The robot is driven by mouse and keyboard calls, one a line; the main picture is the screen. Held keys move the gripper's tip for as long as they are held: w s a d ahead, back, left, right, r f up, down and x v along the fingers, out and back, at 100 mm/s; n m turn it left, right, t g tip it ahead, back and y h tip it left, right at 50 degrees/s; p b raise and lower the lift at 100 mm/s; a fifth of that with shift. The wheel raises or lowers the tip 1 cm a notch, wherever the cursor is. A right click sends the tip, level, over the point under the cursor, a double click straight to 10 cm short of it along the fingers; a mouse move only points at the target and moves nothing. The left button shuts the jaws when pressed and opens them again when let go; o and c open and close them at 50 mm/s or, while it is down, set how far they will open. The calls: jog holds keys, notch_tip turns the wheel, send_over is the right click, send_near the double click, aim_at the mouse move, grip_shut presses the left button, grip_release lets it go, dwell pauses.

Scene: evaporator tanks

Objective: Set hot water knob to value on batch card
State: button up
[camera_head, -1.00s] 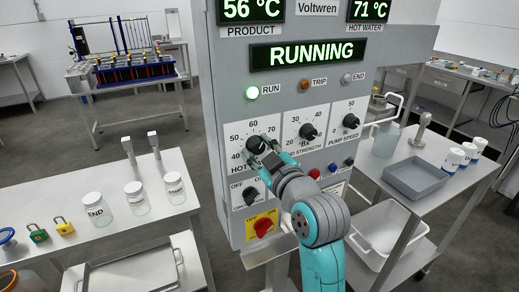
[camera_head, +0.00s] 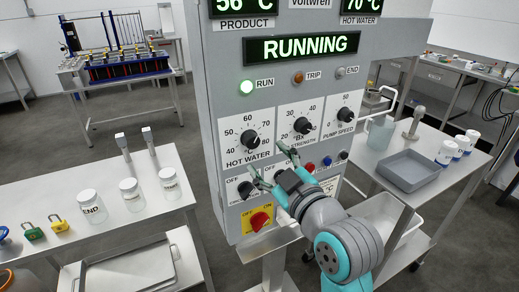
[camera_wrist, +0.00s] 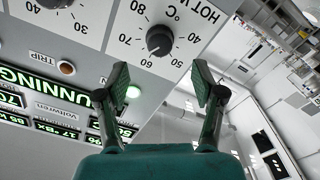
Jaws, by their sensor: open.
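The black hot water knob (camera_head: 249,138) is on the left of the grey control panel (camera_head: 226,75), inside a dial marked 40 to 80. In the wrist view the knob (camera_wrist: 159,40) is clear, and its white mark seems to point near 60; I cannot read it exactly. My gripper (camera_head: 271,163) is open and empty, below and right of the knob, apart from it. In the wrist view the fingers (camera_wrist: 160,83) stand apart, short of the knob. The hot water display (camera_head: 361,8) reads 70 °C. I cannot make out a batch card.
The strength knob (camera_head: 303,125) and pump speed knob (camera_head: 345,114) sit to the right. A selector (camera_head: 246,189) and a red-on-yellow switch (camera_head: 259,220) are below. Tables with jars (camera_head: 91,207) and a grey tray (camera_head: 409,170) flank the panel.

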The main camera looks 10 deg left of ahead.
jog(key=shift+v, duration=2.25)
jog(key=s+d+f+m+h, duration=0.25)
jog(key=s+d+f, duration=0.25)
jog(key=f, duration=0.4)
jog(key=s+d+f+m+h, duration=0.2)
jog(key=s+d+f+m, duration=0.15)
jog(key=f, duration=0.45)
jog(key=s+d+f+m+h, duration=0.25)
jog(key=s+d+f, duration=0.25)
jog(key=f, duration=0.4)
jog(key=s+d+f+m+h, duration=0.1)
jog(key=s+d+f+m, duration=0.1)
jog(key=s, duration=1.1)
jog(key=s+d+f+m+h, duration=0.2)
jog(key=s+d, duration=0.2)
jog(key=s, duration=0.9)
jog(key=shift+s+d+f, duration=0.2)
jog(key=shift+s, duration=0.1)
